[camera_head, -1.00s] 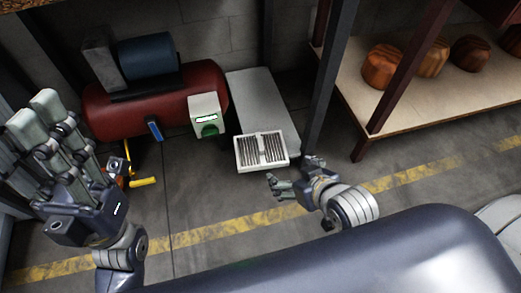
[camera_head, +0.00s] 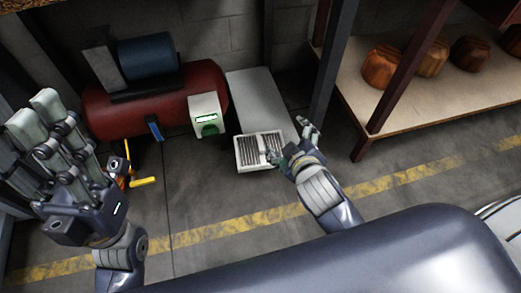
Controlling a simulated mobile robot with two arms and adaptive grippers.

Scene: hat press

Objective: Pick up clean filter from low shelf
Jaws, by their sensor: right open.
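The clean filter (camera_head: 249,152) is a white-framed panel with grey slats. It lies at the front end of a low grey shelf (camera_head: 258,95) near the floor. My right gripper (camera_head: 290,138) is open, its fingers spread at the filter's right edge, with one finger overlapping that edge in the picture. I cannot tell whether it touches the filter. My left gripper (camera_head: 52,125) is raised at the left, far from the filter, with its fingers pointing up; whether it is open or shut is unclear.
A red compressor tank (camera_head: 155,103) with a blue motor (camera_head: 148,57) and a white control box (camera_head: 206,115) stands left of the shelf. A dark post (camera_head: 325,85) rises close behind my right gripper. A wooden rack shelf (camera_head: 415,95) with several wooden hat blocks is at right.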

